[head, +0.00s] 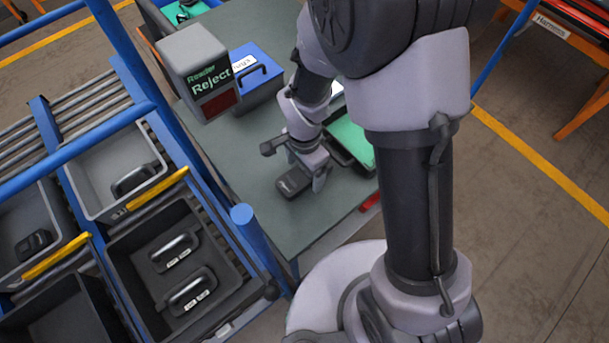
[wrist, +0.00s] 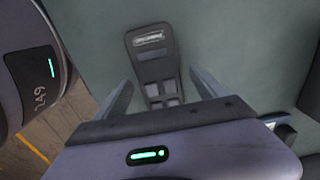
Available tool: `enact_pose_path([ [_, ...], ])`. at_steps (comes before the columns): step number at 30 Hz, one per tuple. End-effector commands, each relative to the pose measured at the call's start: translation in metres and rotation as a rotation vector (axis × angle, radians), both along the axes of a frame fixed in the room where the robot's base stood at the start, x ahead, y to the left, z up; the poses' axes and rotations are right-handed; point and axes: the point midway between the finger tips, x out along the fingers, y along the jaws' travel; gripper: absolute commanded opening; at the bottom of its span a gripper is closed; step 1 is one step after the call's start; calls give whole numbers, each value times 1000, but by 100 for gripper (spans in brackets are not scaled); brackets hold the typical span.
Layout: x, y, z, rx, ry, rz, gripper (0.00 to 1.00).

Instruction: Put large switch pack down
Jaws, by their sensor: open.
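A dark switch pack (head: 291,184) lies on the green-grey table top, close to the front edge. In the wrist view the pack (wrist: 152,60) shows a pale label at its far end and small lighter squares at its near end. My gripper (head: 306,177) is directly over the pack and pointing down. Its two fingers are spread apart, one on each side of the pack, with gaps visible in the wrist view (wrist: 160,84). The near end of the pack is partly hidden by my gripper body.
A reader (head: 207,80) showing "Reject" and a blue box (head: 262,85) stand behind. A green-lined tray (head: 352,138) sits right of my gripper. A blue-framed rack at left holds grey bins (head: 95,165) and dark bins (head: 215,235) with packs. Table (head: 245,180) left of the pack is clear.

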Motion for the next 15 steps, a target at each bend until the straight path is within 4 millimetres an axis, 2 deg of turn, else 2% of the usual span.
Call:
enact_pose_path([
  [1,-1,0,-13,-1,3,-1,82],
  [2,-1,-1,-15,0,2,-1,82],
  [8,0,0,-14,0,0,-1,80],
  [15,0,0,-13,0,0,0,33],
])
